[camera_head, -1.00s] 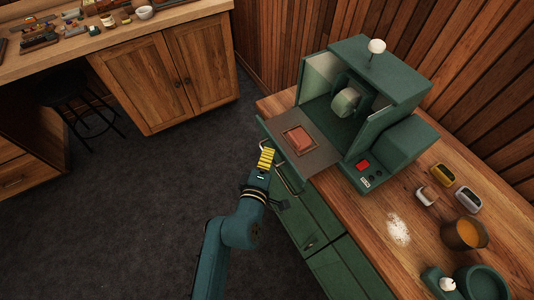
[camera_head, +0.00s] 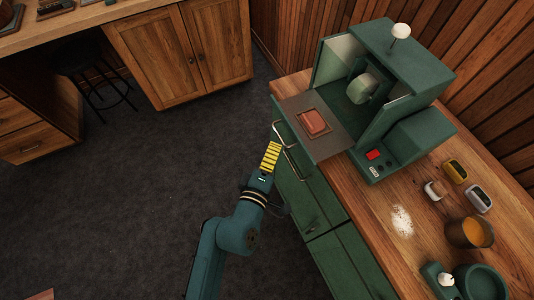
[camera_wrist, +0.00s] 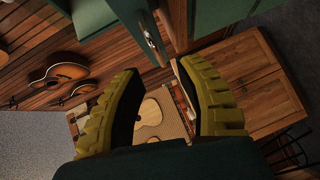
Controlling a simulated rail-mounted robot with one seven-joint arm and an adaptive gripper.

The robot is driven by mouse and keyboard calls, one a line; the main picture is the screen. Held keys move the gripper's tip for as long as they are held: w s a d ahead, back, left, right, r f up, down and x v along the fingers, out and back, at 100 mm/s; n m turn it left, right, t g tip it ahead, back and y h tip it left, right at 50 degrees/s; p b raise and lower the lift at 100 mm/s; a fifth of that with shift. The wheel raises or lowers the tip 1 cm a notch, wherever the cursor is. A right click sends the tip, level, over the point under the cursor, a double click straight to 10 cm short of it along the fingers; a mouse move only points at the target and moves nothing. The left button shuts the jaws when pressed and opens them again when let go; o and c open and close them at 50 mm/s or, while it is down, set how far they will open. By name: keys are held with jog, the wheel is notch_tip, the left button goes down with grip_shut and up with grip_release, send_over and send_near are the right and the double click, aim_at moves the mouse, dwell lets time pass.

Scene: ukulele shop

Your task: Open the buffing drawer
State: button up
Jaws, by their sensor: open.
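The buffing drawer appears to be the top green front of the cabinet (camera_head: 308,197), under the buffing machine (camera_head: 408,65); its edges are partly hidden. A metal bar handle (camera_head: 287,147) stands out from it in the head view. My gripper (camera_head: 273,147) is just left of the handle in that view. In the wrist view my yellow ribbed fingers (camera_wrist: 158,70) are spread apart and hold nothing. A metal handle (camera_wrist: 150,38) shows beyond and between the fingertips, near the green front. I cannot tell whether a finger touches it.
A grey plate with a reddish block (camera_head: 313,122) overhangs above the handle. Another green front with a small handle (camera_head: 312,228) lies below. A stool (camera_head: 88,67) and a wooden cabinet (camera_head: 180,55) stand at the left. The dark floor (camera_head: 130,190) left of my arm is clear.

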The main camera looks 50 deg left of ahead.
jog(key=v, duration=0.5)
jog(key=shift+s+d+r, duration=0.1)
jog(key=shift+s+d, duration=0.05)
jog(key=shift+s, duration=0.1)
jog(key=w+d+r+m+t+h, duration=0.2)
jog(key=w+d+r+m+t, duration=0.1)
jog(key=w+d+r, duration=0.5)
jog(key=w+d+r+m+t+h, duration=0.3)
jog(key=d+r+t, duration=0.15)
jog(key=r, duration=0.55)
jog(key=s+d+r+m+t+h, duration=0.35)
jog(key=d+r+m+h, duration=0.35)
jog(key=d+r+m, duration=1)
notch_tip(320, 180, up, 36)
jog(key=a+g+y+p, duration=0.1)
jog(key=g+y+p, duration=0.1)
jog(key=p, duration=3.2)
jog(key=shift+s+y, duration=0.25)
jog(key=shift+y, duration=0.15)
